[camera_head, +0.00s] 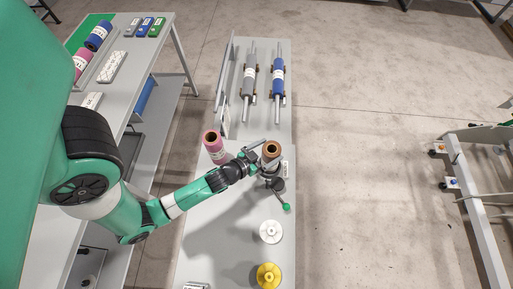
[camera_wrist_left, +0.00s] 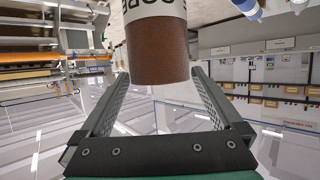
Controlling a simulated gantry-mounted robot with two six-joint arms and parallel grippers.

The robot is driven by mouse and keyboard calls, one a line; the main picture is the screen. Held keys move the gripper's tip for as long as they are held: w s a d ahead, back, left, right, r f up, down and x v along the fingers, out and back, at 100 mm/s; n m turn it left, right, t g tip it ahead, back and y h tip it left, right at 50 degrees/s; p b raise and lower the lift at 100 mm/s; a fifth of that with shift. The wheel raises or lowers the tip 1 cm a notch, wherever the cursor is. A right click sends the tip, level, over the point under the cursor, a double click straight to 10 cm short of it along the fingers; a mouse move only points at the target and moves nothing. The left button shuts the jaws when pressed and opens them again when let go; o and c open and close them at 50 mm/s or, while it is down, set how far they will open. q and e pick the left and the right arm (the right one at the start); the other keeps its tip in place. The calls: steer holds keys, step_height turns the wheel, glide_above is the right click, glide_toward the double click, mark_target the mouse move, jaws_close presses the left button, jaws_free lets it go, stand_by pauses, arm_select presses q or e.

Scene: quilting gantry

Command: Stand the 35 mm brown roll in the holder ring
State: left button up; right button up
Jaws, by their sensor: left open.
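The brown roll (camera_head: 272,149) stands upright, or nearly so, with its open top end facing up. Its lower part is at the dark holder (camera_head: 278,184) with the green-knobbed lever; the ring itself is hidden, so I cannot tell how deep the roll sits. My left gripper (camera_head: 262,156) is open, with its fingers reaching toward the roll's sides. In the left wrist view the roll (camera_wrist_left: 158,52), with a white lettered band, shows between the two separated fingers (camera_wrist_left: 160,100); gaps show on both sides near its brown end. My right gripper is not in view.
A pink roll (camera_head: 214,146) stands left of my gripper. A white spool (camera_head: 270,232) and a yellow spool (camera_head: 268,275) stand toward the front. Grey (camera_head: 249,80) and blue (camera_head: 278,78) rolls lie on rods at the back. A side table (camera_head: 150,65) stands left.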

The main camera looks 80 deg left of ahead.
arm_select(q)
steer(key=b+v, duration=0.2)
steer(key=v, duration=0.8)
steer(key=shift+b, duration=0.35)
